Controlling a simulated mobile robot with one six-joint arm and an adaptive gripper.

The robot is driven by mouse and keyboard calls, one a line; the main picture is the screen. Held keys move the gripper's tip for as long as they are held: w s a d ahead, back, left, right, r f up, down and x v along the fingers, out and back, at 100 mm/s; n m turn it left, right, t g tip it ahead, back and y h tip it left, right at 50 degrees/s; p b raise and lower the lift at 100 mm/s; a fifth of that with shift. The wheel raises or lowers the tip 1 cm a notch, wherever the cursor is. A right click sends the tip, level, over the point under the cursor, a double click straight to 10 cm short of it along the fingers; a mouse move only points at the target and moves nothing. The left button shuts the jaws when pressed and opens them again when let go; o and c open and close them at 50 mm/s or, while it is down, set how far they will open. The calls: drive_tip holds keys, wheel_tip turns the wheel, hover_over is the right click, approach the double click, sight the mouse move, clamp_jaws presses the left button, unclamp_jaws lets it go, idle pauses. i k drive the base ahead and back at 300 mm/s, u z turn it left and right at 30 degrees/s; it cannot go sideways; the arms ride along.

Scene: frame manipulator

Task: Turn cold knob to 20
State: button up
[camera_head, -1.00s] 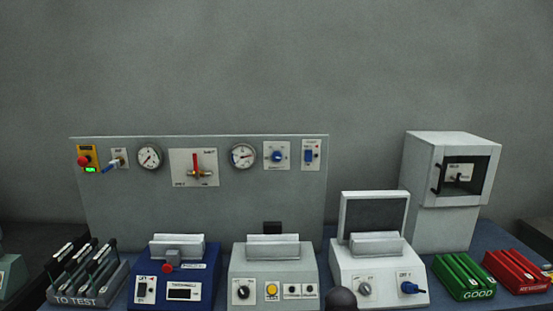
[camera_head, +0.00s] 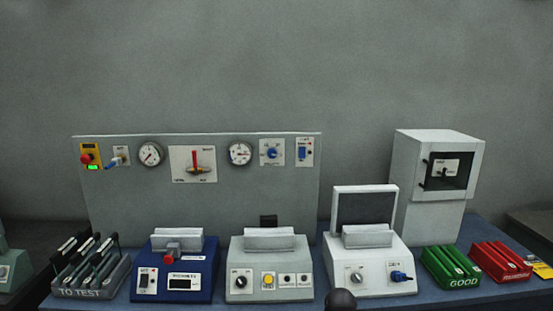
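No label that clearly reads "cold" can be made out, so I cannot tell for certain which knob it is. A white bench unit (camera_head: 371,270) with a raised lid stands right of centre. Its front has a grey knob (camera_head: 357,278) and, to the right, a blue knob (camera_head: 401,276) whose handle points right. Another blue knob (camera_head: 272,153) sits on a white plate on the grey back panel. A small dial shows on the white cabinet (camera_head: 430,219) at the right. Scale numbers are too small to read.
A grey unit (camera_head: 268,272), a blue unit (camera_head: 174,270) and a "TO TEST" rack (camera_head: 90,290) stand to the left. A green "GOOD" tray (camera_head: 452,268) and a red tray (camera_head: 500,262) stand right. A dark rounded shape (camera_head: 341,299) shows at the bottom edge.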

sight(272, 153)
drive_tip(key=k, duration=1.1)
drive_tip(key=u, duration=0.45)
drive_tip(key=i, duration=2)
drive_tip(key=z, duration=0.4)
